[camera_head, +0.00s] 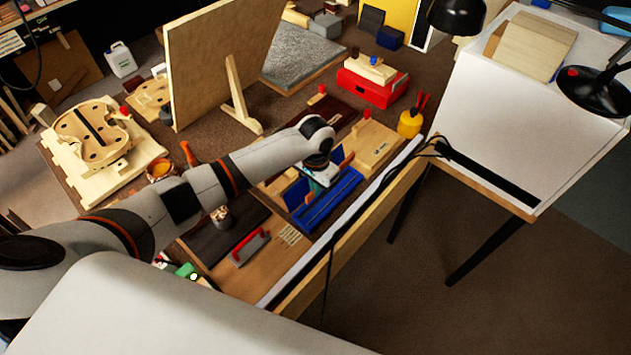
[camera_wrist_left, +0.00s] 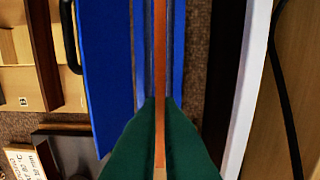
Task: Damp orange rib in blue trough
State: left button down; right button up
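The orange rib (camera_wrist_left: 160,50) is a thin strip seen edge-on in the left wrist view. The green fingers of my left gripper (camera_wrist_left: 160,102) are closed on it, one on each side. The rib lines up between the two long walls of the blue trough (camera_wrist_left: 178,45). Whether it touches the trough floor I cannot tell. In the head view my left gripper (camera_head: 322,178) is above the blue trough (camera_head: 335,203) at the bench's front edge, and its fingertips are mostly hidden. My right gripper is not in view.
A wide blue panel (camera_wrist_left: 106,75) lies beside the trough. A wooden box (camera_head: 372,150) and a yellow pot (camera_head: 410,124) stand behind it. A red-handled tool (camera_head: 250,247) lies to the left. A black cable runs along the white front edge. A tall board (camera_head: 215,60) stands behind.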

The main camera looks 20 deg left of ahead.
pick_arm(q)
jog(key=shift+f+b, duration=2.7)
jog(key=shift+b, duration=0.35)
jog(key=shift+w+f+b, duration=0.1)
jog(key=shift+f+b, duration=0.35)
jog(key=shift+f, duration=1.2)
jog(key=c, duration=1.5)
grip_release()
jog(key=shift+c, duration=0.2)
notch_tip(320, 180, up, 12)
